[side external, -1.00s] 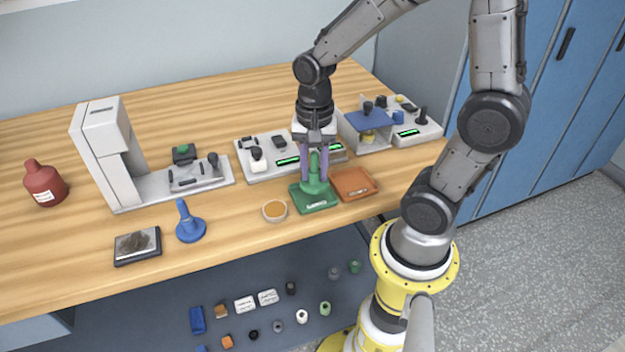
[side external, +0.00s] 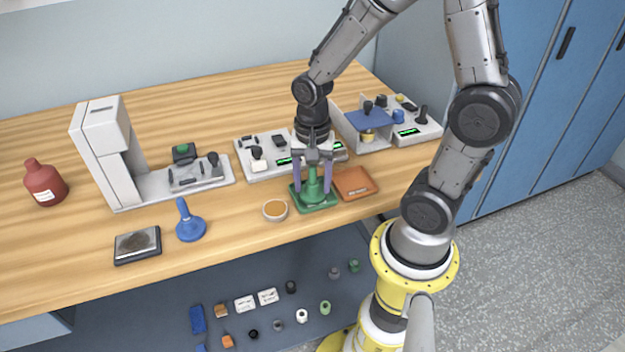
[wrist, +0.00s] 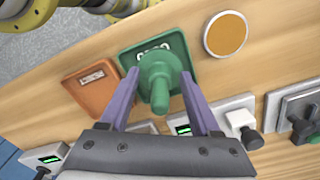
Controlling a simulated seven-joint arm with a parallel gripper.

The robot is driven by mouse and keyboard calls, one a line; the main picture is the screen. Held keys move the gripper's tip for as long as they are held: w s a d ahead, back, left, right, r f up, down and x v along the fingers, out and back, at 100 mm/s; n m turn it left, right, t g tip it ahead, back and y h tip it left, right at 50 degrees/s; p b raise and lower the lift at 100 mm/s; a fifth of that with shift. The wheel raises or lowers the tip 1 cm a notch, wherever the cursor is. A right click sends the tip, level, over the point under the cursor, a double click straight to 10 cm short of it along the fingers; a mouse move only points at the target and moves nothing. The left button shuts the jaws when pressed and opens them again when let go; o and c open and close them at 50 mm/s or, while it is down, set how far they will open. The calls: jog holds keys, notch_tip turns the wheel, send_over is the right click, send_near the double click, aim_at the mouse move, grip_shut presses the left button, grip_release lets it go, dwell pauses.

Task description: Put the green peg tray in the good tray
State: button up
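The green peg tray appears as a green piece with a round flared base and an upright peg (side external: 313,185), also in the wrist view (wrist: 161,88). It stands upright on a square green tray with a white label (side external: 327,203), which I take as the good tray; the label shows in the wrist view (wrist: 125,60), too small to read surely. My gripper (side external: 312,190) is low over this tray. Its two purple fingers, also in the wrist view (wrist: 160,74), stand apart on either side of the peg, with visible gaps. Part of the peg is hidden behind the gripper in the side view.
An orange labelled tray (side external: 355,184) adjoins the green tray. A round dish with an orange top (side external: 275,210) is close on the left. Instruments with green displays (side external: 262,168) stand behind. A blue funnel-shaped piece (side external: 190,226) and dark-framed plate (side external: 137,245) are farther left.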

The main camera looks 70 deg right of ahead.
jog(key=shift+r, duration=0.1)
notch_tip(320, 180, up, 11)
jog(key=shift+a+r, duration=0.1)
jog(key=shift+r, duration=0.5)
jog(key=s+a+r+n+t, duration=0.4)
jog(key=s+n, duration=0.3)
jog(key=n, duration=0.7)
jog(key=shift+s+a+t, duration=0.3)
jog(key=shift+a+t, duration=0.1)
jog(key=shift+t, duration=0.4)
